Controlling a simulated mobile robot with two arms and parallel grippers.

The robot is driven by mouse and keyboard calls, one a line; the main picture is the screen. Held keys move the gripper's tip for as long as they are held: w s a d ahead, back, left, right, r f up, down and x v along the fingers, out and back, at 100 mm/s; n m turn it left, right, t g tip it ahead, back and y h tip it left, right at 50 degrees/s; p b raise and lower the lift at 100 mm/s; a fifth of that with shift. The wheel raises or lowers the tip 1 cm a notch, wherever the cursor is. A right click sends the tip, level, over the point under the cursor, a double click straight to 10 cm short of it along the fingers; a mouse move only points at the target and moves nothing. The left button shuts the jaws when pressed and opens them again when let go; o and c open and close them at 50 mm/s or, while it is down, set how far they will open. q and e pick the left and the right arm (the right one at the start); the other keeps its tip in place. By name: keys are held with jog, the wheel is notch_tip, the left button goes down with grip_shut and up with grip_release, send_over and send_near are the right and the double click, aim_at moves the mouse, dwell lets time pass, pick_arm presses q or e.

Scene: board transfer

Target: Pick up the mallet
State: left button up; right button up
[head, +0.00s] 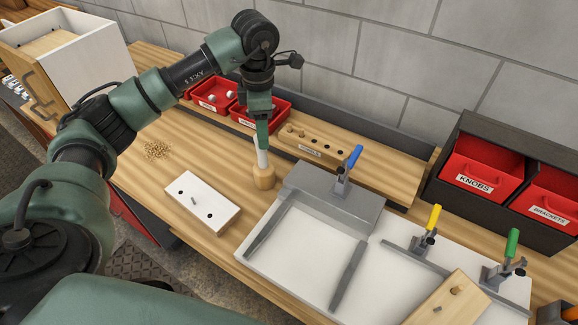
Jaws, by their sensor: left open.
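The mallet stands upright on the wooden bench, its round wooden head (264,179) down and its pale handle (262,157) pointing up. My left gripper (262,137) points straight down over the top of the handle. It is open, and its green fingers line up with the handle's upper end in the head view. The fingers hide the top of the handle, so I cannot tell whether they touch it. My right gripper is not in view.
A white block with holes (203,203) lies left of the mallet. A grey fixture (331,200) with a blue-handled clamp (354,158) is at its right. Red bins (214,93) and a wooden peg rack (318,147) stand behind. Small pellets (157,150) lie on the bench.

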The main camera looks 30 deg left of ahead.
aim_at(263, 161)
pick_arm(q)
jog(key=f, duration=0.1)
jog(key=f+p, duration=0.1)
jog(key=a+f+p, duration=0.1)
jog(key=shift+s+f, duration=0.15)
jog(key=shift+s, duration=0.15)
notch_tip(263, 161, down, 4)
jog(key=shift+w+d+r+p, duration=0.1)
jog(key=shift+w+r+p, duration=0.05)
jog(key=shift+p, duration=0.85)
jog(key=shift+f, duration=0.4)
jog(key=shift+r, duration=0.1)
grip_shut()
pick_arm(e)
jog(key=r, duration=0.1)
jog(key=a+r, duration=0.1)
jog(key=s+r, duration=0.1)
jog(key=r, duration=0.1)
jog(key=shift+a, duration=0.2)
